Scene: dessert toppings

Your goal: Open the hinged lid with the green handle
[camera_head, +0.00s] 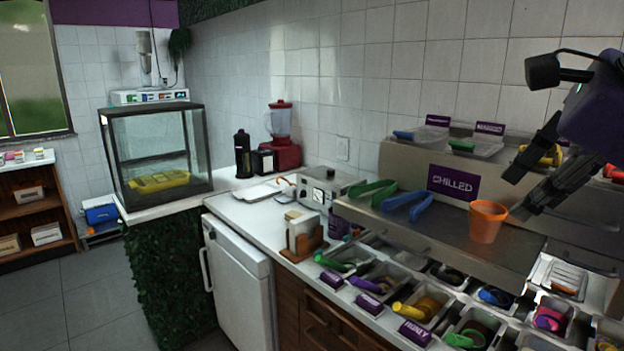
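The hinged lid (484,141) is a clear cover on the raised steel counter against the tiled wall. Its green handle (462,146) is at the front edge, and the lid looks shut. My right gripper (516,194) comes in from the right, to the right of the green handle and apart from it. Its two dark fingers are spread, with nothing seen between them. The upper finger partly covers a yellow handle (541,156) in the picture. My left gripper is not in view.
A similar lid with a blue handle (403,135) sits to the left. An orange cup (487,221) stands on the steel shelf near the lower finger. Green tongs (372,190) and blue tongs (407,205) lie left of it. Several topping tubs with scoops are below.

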